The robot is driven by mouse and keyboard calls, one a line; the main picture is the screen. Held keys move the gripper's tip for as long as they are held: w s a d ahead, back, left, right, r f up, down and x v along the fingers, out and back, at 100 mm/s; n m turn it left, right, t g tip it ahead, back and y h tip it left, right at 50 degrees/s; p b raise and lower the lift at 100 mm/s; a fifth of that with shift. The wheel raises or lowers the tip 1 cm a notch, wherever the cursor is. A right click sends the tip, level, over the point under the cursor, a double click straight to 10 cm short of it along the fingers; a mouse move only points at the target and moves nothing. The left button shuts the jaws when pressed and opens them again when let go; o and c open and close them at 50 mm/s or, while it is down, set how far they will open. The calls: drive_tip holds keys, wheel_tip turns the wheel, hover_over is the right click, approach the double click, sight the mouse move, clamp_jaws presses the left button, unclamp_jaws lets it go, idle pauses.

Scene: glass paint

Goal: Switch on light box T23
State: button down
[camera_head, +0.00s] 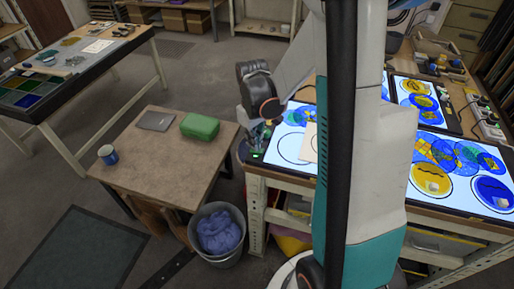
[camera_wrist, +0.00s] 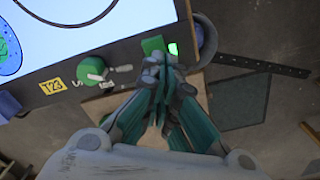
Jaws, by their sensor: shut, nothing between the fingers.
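Light box T23 (camera_wrist: 100,28) has a dark frame with a yellow T23 label (camera_wrist: 52,87), a green knob (camera_wrist: 90,65) and a green button (camera_wrist: 152,45). A small bright green lamp (camera_wrist: 173,48) glows beside the button. Its panel shines white-blue. In the head view the light box (camera_head: 276,153) lies on the right-hand bench, under my arm. My gripper (camera_wrist: 157,66) is shut and empty, its fingertips at the green button and partly covering it. I cannot tell whether they touch it. In the head view my gripper is mostly hidden at the box's left corner.
A bucket (camera_head: 217,232) stands on the floor between. Other lit panels with coloured discs (camera_head: 455,160) lie at right.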

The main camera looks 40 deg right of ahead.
drive_tip(key=shift+r+p, duration=1.8)
drive_tip(key=shift+r, duration=1.1)
drive_tip(key=shift+a, duration=0.1)
drive_tip(key=s+a+r+m+t+b, duration=0.1)
drive_tip(key=s+a+r+t+b, duration=0.1)
drive_tip(key=s+a+r+t, duration=0.5)
drive_tip(key=s+a+r, duration=0.6)
drive_tip(key=a, duration=0.1)
drive_tip(key=shift+r+m+b, duration=0.3)
drive_tip(key=shift+r, duration=0.05)
drive_tip(key=shift+d, duration=0.1)
